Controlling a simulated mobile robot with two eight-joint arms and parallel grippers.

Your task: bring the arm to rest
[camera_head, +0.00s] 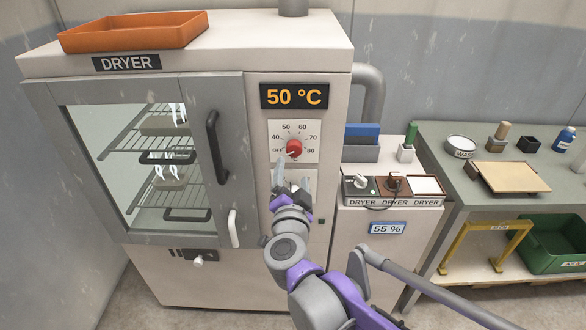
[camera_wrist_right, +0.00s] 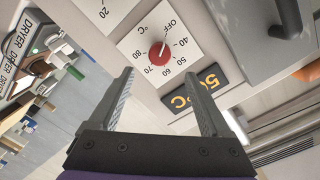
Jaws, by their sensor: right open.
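My right gripper (camera_head: 291,172) is in front of the dryer's control panel, below the red temperature knob (camera_head: 294,148). Its two fingers are apart with nothing between them. In the right wrist view the open fingers (camera_wrist_right: 157,78) point toward the panel, and the red knob (camera_wrist_right: 158,50) shows between and beyond them, apart from both. The knob sits on a white dial (camera_head: 308,131) marked from OFF to 80; its exact setting is hard to read. The display (camera_head: 294,96) above reads 50 °C. My left gripper is not in view.
The dryer (camera_head: 262,208) has a dark door handle (camera_head: 216,146) left of my gripper. Trays stand on racks behind its glass. An orange tray (camera_head: 134,32) lies on top. To the right are a switch cabinet (camera_head: 377,225) reading 55 % and a bench (camera_head: 455,183) with several small objects.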

